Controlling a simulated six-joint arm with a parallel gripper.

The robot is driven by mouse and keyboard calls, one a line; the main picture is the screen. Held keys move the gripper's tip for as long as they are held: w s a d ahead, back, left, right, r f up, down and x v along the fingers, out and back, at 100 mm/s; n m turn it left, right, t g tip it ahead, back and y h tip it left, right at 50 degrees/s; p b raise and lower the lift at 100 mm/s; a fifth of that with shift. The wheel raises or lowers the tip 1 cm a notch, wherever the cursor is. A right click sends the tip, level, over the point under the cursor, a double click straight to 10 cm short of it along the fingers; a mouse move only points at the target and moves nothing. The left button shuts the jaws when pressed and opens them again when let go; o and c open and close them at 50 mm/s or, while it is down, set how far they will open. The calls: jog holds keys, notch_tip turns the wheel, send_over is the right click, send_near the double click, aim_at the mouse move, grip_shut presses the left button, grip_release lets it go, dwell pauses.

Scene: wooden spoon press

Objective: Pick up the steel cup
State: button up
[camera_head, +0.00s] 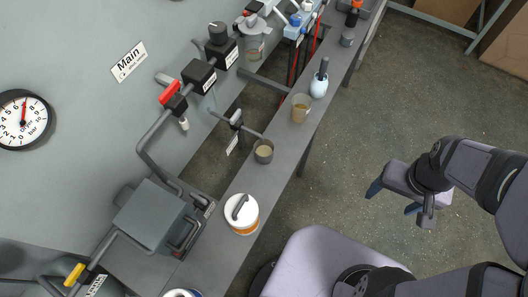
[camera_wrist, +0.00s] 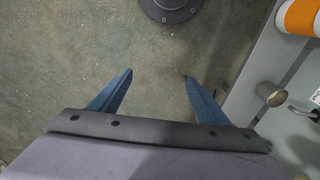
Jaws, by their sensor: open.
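A small grey metal cup (camera_head: 264,155) with something beige inside stands upright on the narrow grey shelf, beyond the white-lidded jar; it looks like the steel cup. It also appears at the right of the wrist view (camera_wrist: 269,94). Another small grey metal-looking cup (camera_head: 347,40) stands farther along the shelf, near its far end. My gripper (camera_head: 393,201) is open and empty over the floor, to the right of the shelf and apart from both cups. Its blue fingers (camera_wrist: 158,78) are spread in the wrist view with only floor between them.
The shelf (camera_head: 227,192) also holds a white-lidded orange jar (camera_head: 242,215), a tan cup (camera_head: 301,108) and a white pot with a dark handle (camera_head: 319,85). Pipes and a red-handled valve (camera_head: 174,92) are on the wall side. The floor (camera_head: 340,190) beside the shelf is clear.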

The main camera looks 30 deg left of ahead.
jog(key=w+a+f+n+t+y+b, duration=0.1)
jog(key=w+a+f+n+t+b, duration=0.4)
jog(key=w, duration=0.5)
jog(key=w+a+f+n+t+y+b, duration=0.1)
jog(key=w+a+f+n+t+y, duration=0.1)
jog(key=w+a, duration=0.35)
jog(key=n+y+b, duration=0.7)
jog(key=y+b, duration=0.3)
jog(key=y, duration=0.5)
send_over(260, 144)
jog(key=s+d, duration=0.1)
jog(key=s, duration=0.2)
notch_tip(260, 144, down, 2)
jog(key=shift+s+f+g, duration=0.1)
jog(key=shift+f+g, duration=0.15)
jog(key=shift+g, duration=0.05)
jog(key=f+m+t+h, duration=0.1)
jog(key=f, duration=0.1)
jog(key=d+f+m+t+h, duration=0.1)
jog(key=f, duration=0.1)
jog(key=w+d+f+m+h, duration=0.1)
jog(key=f, duration=0.2)
jog(key=shift+d+t+p, duration=0.2)
jog(key=shift+t+p, duration=0.2)
jog(key=shift+p+x, duration=0.4)
jog(key=shift+x, duration=2.1)
jog(key=shift+f, duration=0.1)
